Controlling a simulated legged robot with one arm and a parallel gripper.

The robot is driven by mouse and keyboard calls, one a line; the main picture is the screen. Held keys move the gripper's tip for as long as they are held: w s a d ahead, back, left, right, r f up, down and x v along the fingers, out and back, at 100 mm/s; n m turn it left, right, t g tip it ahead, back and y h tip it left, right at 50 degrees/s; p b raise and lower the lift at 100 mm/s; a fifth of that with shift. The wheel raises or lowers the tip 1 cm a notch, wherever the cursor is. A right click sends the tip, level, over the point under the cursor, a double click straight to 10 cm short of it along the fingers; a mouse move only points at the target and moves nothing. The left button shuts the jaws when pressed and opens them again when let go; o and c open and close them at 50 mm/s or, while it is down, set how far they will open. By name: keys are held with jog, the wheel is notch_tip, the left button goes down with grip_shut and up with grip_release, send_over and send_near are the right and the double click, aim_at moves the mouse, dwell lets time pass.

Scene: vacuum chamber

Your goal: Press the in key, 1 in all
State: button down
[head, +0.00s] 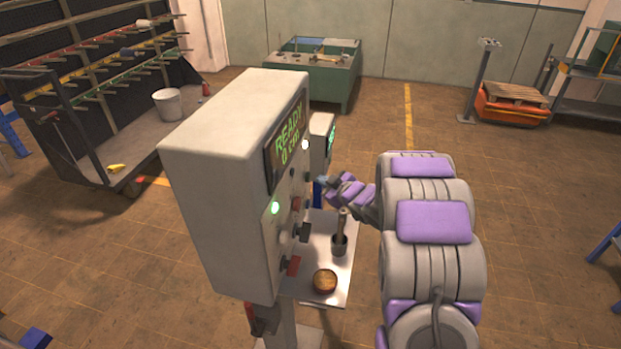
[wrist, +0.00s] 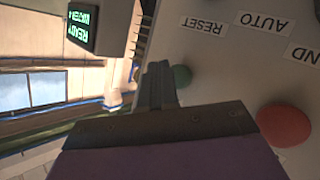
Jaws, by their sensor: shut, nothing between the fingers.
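A grey control cabinet (head: 215,185) stands in the middle of the head view, its panel facing right with a green display (head: 287,145) that reads READY. Several knobs and buttons sit below the display, seen edge-on. I cannot make out a key labelled "in" in either view. My gripper (head: 322,186) is shut and empty, close to the panel face. In the wrist view its closed fingers (wrist: 158,82) overlap the panel near a green button (wrist: 182,76); I cannot tell whether they touch it. A red button (wrist: 285,125) is to the right.
Labels RESET (wrist: 203,25) and AUTO (wrist: 263,21) appear upside down in the wrist view. A metal shelf (head: 343,283) below the panel holds a dark cup (head: 339,245) and a round brown item (head: 325,280). A smaller display unit (head: 321,135) stands behind the cabinet.

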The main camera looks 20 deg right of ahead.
jog(key=shift+a, duration=0.15)
jog(key=shift+w+a+r, duration=0.1)
jog(key=shift+w+a, duration=0.1)
jog(key=shift+a, duration=0.1)
